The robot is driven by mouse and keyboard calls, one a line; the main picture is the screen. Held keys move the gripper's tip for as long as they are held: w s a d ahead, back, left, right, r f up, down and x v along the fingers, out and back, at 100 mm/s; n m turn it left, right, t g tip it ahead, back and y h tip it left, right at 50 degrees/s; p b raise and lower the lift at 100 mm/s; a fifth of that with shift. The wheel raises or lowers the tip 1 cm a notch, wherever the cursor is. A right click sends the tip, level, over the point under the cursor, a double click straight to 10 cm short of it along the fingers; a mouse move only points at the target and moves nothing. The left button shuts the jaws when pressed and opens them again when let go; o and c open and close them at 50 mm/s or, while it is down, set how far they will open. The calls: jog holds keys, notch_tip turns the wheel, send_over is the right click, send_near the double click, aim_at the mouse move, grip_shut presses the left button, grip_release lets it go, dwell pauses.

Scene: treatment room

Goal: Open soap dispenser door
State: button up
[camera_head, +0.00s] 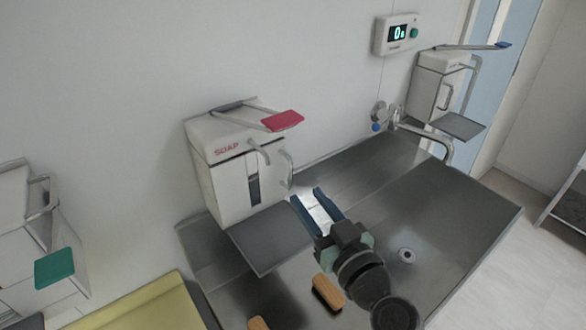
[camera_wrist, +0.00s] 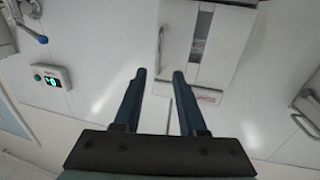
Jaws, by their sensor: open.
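The soap dispenser (camera_head: 222,175) is a white wall box marked SOAP, with a red-ended lever on top and a grey tray below. Its front door has a dark window slot (camera_head: 254,185) and a vertical metal handle (camera_head: 289,168) on its right side; the door looks shut. My gripper (camera_head: 306,194) is open and empty, just right of and below the handle. In the wrist view the dispenser (camera_wrist: 228,55) appears upside down, and the handle (camera_wrist: 161,48) shows just beyond the gap between my fingertips (camera_wrist: 159,73). No contact with the handle is visible.
A metal sink (camera_head: 440,210) lies below, with a faucet (camera_head: 435,138) and two wooden-handled brushes (camera_head: 328,292). A second dispenser (camera_head: 436,85) and a digital display (camera_head: 396,34) are at the right. A green-lever dispenser (camera_head: 30,240) is at the left.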

aim_at(291, 174)
jog(key=p+x, duration=0.2)
jog(key=x, duration=0.5)
jog(key=shift+w, duration=0.25)
grip_shut()
dwell(1.1)
